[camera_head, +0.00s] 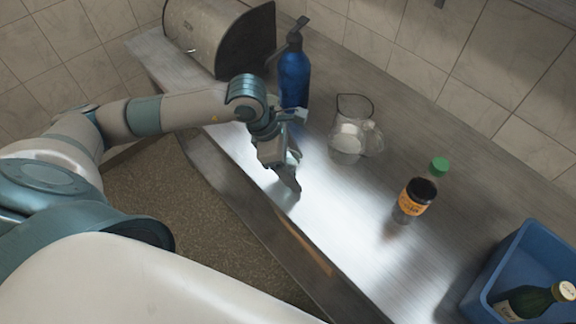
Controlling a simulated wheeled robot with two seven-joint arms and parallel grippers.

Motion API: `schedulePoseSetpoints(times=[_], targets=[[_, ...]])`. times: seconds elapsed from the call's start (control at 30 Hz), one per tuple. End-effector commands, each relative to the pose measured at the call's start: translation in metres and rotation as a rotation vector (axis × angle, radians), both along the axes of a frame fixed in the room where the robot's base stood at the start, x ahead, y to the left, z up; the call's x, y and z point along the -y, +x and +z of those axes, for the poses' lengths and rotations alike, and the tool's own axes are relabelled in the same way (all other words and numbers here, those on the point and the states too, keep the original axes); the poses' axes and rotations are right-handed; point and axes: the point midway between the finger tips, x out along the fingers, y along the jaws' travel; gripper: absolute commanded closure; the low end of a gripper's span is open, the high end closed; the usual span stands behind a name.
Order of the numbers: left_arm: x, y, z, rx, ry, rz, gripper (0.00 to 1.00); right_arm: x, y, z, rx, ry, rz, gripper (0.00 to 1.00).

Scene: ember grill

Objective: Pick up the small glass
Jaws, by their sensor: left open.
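A clear glass vessel (354,108) with a dark rim stands on the metal counter (345,215), right of the blue bottle. Pale, whitish shapes show through or beside its lower part. I cannot tell whether a separate small glass is among them. My left gripper (290,178) points down over the counter, to the left of and nearer than the glass vessel, with a clear gap between them. It is open and nothing shows between its fingers. My right gripper is out of view.
A blue spray bottle (294,78) stands behind my left gripper. A dark bottle with a green cap (418,195) stands right of centre. A blue crate (484,281) holding a green bottle (530,302) is at lower right. A grey rounded box (205,35) stands at the back left.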

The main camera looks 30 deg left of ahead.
Motion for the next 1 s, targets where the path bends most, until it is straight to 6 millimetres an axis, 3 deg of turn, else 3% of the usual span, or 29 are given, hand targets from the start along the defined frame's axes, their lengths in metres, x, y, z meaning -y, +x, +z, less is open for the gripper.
schedulePoseSetpoints(times=[0.17,0.4,1.0], targets=[[-0.0001,0.0001,0.0003,0.000,0.000,0.000,0.33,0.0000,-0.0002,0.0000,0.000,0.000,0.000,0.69],[-0.0001,0.0000,0.0005,0.000,0.000,0.000,0.82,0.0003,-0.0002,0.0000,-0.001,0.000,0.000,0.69],[0.0001,0.0007,0.0043,0.003,-0.001,0.001,0.82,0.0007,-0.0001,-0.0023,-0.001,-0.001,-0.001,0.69]])
